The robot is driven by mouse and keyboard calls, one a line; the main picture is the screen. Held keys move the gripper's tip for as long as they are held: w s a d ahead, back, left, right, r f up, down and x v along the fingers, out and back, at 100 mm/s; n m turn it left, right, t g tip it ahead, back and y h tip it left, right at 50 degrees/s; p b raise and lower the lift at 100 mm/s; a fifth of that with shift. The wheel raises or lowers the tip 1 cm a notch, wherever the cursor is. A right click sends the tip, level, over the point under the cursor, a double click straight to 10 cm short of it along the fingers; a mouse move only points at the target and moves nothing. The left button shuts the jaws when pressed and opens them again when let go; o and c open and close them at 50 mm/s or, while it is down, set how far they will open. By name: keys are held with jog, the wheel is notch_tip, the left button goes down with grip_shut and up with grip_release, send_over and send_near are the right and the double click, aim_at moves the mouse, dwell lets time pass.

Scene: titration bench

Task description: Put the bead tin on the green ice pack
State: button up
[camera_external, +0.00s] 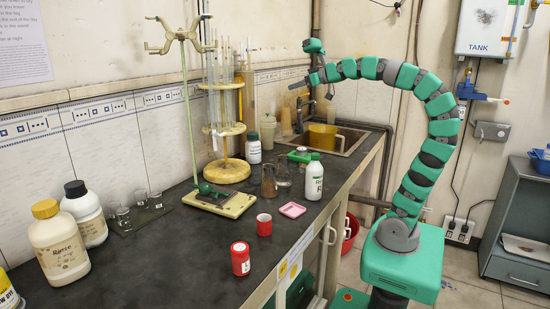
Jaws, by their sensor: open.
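A red can (241,259) with a pale label stands at the front edge of the black bench. A shorter red container (264,224) with a white top stands behind it. I cannot read which of them is the bead tin. A flat green slab (296,157), apparently the green ice pack, lies further back behind the white bottle, partly hidden. A small grey-white item (302,149) shows at its top; I cannot tell what it is. My gripper (298,85) is open and empty, high above the back of the bench, apart from all of these.
A white bottle (314,180) and brown glassware (268,182) stand in front of the green slab. A pink dish (292,209) lies near the front edge. A retort stand base (232,206) and round wooden rack (228,171) stand left. The sink (347,139) is behind.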

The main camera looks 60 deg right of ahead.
jog(key=s+a+r+t, duration=0.1)
jog(key=s+a+r, duration=0.2)
jog(key=a+r, duration=0.3)
jog(key=shift+s+r+m, duration=0.3)
jog(key=shift+s+r, duration=0.05)
jog(key=shift+r, duration=0.55)
jog(key=shift+o, duration=0.4)
notch_tip(320, 180, up, 5)
jog(key=p, duration=0.5)
jog(key=o, duration=0.5)
jog(key=shift+r+p, duration=0.3)
jog(key=shift+p, duration=0.1)
jog(key=shift+f, duration=0.1)
